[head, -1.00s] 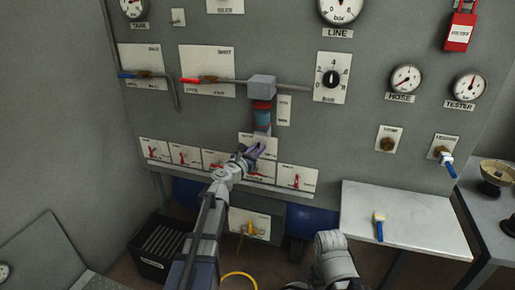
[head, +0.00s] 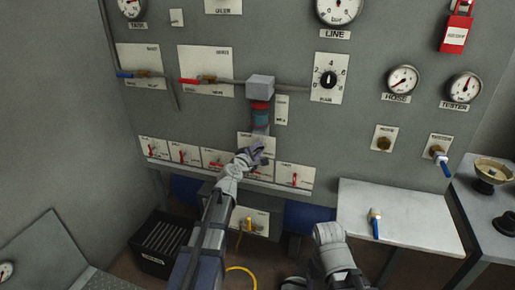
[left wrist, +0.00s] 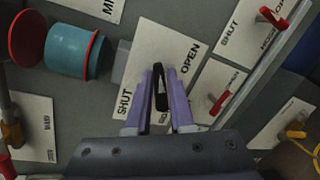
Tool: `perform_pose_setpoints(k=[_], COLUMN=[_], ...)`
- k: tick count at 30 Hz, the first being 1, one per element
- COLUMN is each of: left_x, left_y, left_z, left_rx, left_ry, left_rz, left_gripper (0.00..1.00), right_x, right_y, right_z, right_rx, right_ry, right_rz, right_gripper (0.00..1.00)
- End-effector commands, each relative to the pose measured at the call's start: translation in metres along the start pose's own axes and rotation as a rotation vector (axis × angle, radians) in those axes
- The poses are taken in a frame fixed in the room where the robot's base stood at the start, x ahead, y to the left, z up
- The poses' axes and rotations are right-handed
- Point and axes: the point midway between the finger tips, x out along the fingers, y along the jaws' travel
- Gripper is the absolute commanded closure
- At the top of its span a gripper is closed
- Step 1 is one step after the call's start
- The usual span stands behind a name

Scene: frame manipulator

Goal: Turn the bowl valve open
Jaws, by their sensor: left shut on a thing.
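My left gripper (head: 256,156) is at the panel just below the bowl (head: 261,118), a teal and red cylinder under a grey block. In the left wrist view, its two purple fingers (left wrist: 159,95) are shut on a black valve handle (left wrist: 160,80), one finger on each side. The handle stands in front of a white plate (left wrist: 134,84) marked SHUT at one end and OPEN at the other. The handle points between the two words. Its base and part of the plate's lettering are hidden by the fingers. My right gripper cannot be made out.
A row of red levers on white plates (head: 180,153) runs beside the gripper, close to its fingers. A rail (head: 225,177) lies below them. A white bench (head: 400,215) with a blue-handled brush (head: 375,225) stands at the right.

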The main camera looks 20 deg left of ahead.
Motion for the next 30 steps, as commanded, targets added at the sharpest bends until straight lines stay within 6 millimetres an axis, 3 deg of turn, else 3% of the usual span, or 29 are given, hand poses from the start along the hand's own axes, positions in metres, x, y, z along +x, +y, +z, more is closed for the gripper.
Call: perform_pose_setpoints(k=[15, 30], left_x=[-0.0003, -0.0002], left_y=[-0.0049, -0.0057], left_z=[0.0, -0.0002], left_rx=[0.371, 0.479], left_ry=[0.072, 0.093], left_rz=[-0.004, -0.006], left_gripper=[1.0, 1.0], right_x=[-0.0009, -0.0007], right_y=[0.0001, 0.0001], right_z=[0.0001, 0.0], right_rx=[0.0, 0.0], right_ry=[0.0, 0.0], right_rz=[0.0, 0.0], right_gripper=[0.22, 0.22])
